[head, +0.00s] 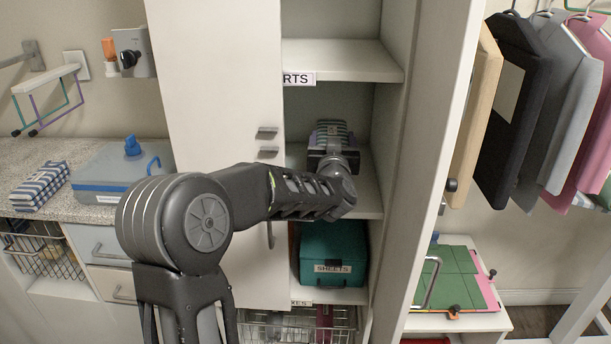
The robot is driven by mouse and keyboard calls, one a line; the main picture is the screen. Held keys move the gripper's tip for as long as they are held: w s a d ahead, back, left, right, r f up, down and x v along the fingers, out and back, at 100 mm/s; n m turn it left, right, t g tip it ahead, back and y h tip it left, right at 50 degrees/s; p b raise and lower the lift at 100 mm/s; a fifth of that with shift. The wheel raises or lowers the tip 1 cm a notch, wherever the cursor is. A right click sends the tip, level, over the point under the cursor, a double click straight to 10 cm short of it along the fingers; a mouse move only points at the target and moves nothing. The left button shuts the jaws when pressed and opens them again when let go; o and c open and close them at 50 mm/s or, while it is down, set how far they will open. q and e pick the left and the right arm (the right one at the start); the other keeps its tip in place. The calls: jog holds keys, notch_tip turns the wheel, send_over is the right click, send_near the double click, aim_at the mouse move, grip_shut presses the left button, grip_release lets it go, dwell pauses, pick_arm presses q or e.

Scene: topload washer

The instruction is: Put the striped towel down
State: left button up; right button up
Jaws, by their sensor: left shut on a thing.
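My left gripper (331,152) reaches into the open cabinet at the middle shelf (368,190). It is shut on a folded striped towel (332,129), dark with light stripes, in the shelf space. The gripper and wrist hide the towel's near side and underside, so I cannot tell whether it touches the shelf. Another folded striped towel (40,186), blue and white, lies on the counter at the far left. My right gripper is not in view.
A teal box labelled SHEETS (333,252) sits on the shelf below. An upper shelf (342,62) is bare. Clothes (508,110) hang to the right.

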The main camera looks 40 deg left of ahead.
pick_arm(q)
notch_tip(320, 180, down, 6)
jog(key=shift+r+b, duration=0.1)
jog(key=shift+b, duration=0.3)
jog(key=shift+f, duration=1.9)
jog(key=shift+f+b, duration=0.1)
jog(key=shift+b, duration=0.25)
jog(key=o, duration=1)
jog(key=shift+f, duration=0.1)
jog(key=o, duration=0.4)
jog(key=shift+o, duration=0.2)
jog(key=shift+r, duration=0.25)
jog(key=v, duration=1.2)
